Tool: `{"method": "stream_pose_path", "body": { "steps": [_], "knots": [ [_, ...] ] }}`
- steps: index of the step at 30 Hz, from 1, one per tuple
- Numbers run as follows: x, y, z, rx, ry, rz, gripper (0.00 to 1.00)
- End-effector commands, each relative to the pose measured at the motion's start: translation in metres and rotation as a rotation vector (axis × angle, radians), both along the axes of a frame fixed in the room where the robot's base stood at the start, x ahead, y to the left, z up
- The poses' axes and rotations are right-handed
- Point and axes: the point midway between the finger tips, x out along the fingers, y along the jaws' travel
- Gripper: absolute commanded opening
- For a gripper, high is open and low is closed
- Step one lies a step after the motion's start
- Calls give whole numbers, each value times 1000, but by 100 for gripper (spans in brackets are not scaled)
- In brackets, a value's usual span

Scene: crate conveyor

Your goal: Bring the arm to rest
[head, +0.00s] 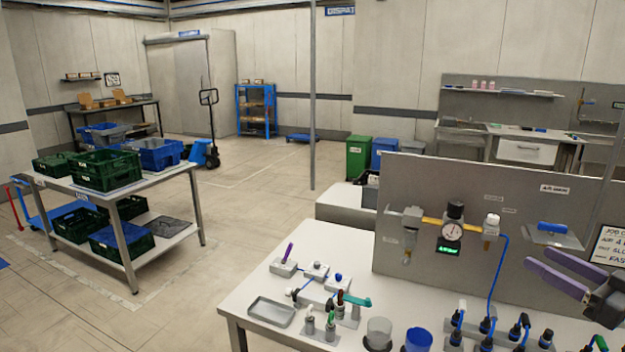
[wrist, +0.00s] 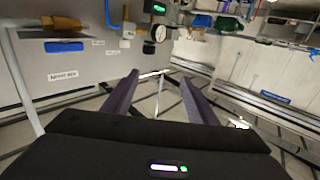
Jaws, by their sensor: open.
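My gripper (head: 562,275) is at the right edge of the head view, in front of the grey upright panel (head: 480,180) and above the white workbench (head: 260,310). Its two purple fingers are spread apart with nothing between them. In the wrist view, my gripper (wrist: 155,95) shows the same two fingers apart and empty. The rest of the arm is mostly outside the head view.
The panel bears a pressure gauge (head: 452,230) and a blue-handled tool (head: 553,228). The bench holds a metal tray (head: 271,312), a blue cup (head: 418,340) and several cable plugs. A table with green crates (head: 105,169) stands left. Open floor lies between.

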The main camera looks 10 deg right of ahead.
Motion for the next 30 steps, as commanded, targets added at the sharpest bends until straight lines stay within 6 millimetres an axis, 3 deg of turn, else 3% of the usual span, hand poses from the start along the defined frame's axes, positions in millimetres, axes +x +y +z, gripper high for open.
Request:
{"method": "stream_pose_path", "body": {
  "steps": [5,14,22,30],
  "knots": [
    [2,-7,-5,-46,7,-27,53],
    [7,-40,-17,-123,42,-160,53],
    [3,-89,-39,-183,106,-370,53],
    [-22,-147,-62,-243,242,-685,53]
  ]
}}
